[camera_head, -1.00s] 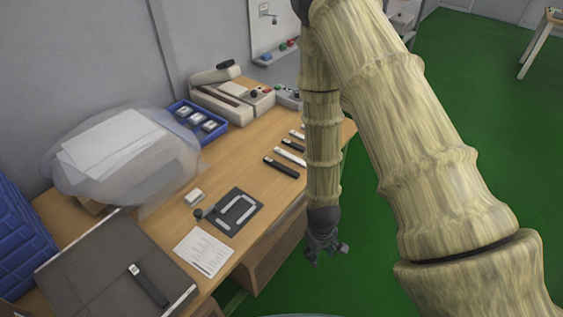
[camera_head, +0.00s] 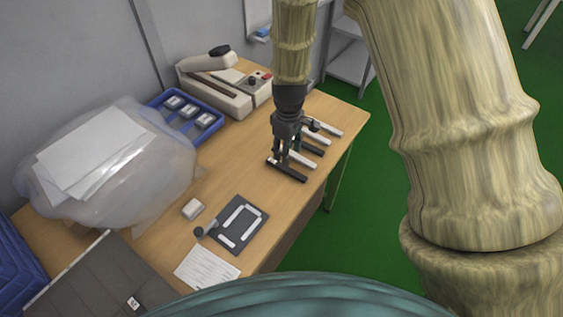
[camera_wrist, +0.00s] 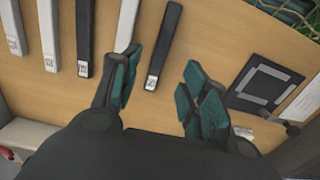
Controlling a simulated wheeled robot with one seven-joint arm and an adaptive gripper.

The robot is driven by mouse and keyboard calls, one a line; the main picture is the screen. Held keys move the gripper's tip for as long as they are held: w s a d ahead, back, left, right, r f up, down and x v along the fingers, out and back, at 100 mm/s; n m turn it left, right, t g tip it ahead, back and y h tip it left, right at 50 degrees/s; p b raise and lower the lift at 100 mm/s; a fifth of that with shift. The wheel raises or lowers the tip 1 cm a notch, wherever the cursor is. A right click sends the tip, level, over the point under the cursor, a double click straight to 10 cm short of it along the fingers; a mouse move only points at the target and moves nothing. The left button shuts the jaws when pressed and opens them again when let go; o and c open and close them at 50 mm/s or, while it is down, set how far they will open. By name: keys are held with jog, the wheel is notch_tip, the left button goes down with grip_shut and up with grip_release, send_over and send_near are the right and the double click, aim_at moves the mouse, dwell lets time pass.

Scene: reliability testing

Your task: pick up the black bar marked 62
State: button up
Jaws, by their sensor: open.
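Several black and white bars lie in a row on the wooden table, each with a small label at one end. I cannot read a 62 on any label. My gripper (camera_head: 282,152) is open and points down over the near end of the row. In the wrist view, one black bar (camera_wrist: 164,42) lies between and beyond the open fingers (camera_wrist: 160,70), its labelled end towards me; in the head view this nearest black bar (camera_head: 290,173) shows just below the fingers. A white bar (camera_wrist: 127,22) is partly hidden by the left finger.
A dark plate with a white frame shape (camera_head: 241,222), a white block (camera_head: 193,208) and a paper sheet (camera_head: 207,268) lie nearer. A blue tray (camera_head: 212,126), a beige machine (camera_head: 225,93) and a clear bag with papers (camera_head: 105,170) stand behind. A grey folder (camera_head: 85,285) is at front left.

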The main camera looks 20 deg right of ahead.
aim_at(289, 169)
jog(key=s, duration=0.1)
jog(key=s+f, duration=0.1)
jog(key=shift+s+d+f, duration=0.15)
jog(key=shift+s+d, duration=0.05)
jog(key=shift+s, duration=0.1)
jog(key=shift+s+p, duration=0.3)
jog(key=w+f, duration=0.2)
jog(key=shift+w+a+f, duration=0.1)
jog(key=shift+w+f, duration=0.1)
jog(key=shift+w, duration=0.1)
jog(key=shift+w+f+p, duration=0.1)
jog(key=shift+f+p, duration=0.2)
jog(key=shift+p, duration=0.1)
jog(key=shift+s+f+p, duration=0.45)
jog(key=shift+f+p, duration=0.1)
jog(key=shift+f, duration=0.15)
jog(key=shift+w+f, duration=0.25)
jog(key=shift+f, duration=0.35)
jog(key=shift+w+f, duration=0.2)
jog(key=shift+f, duration=0.35)
jog(key=shift+s+r, duration=0.1)
jog(key=shift+s, duration=0.15)
jog(key=shift+w, duration=0.1)
jog(key=c, duration=0.6)
grip_shut()
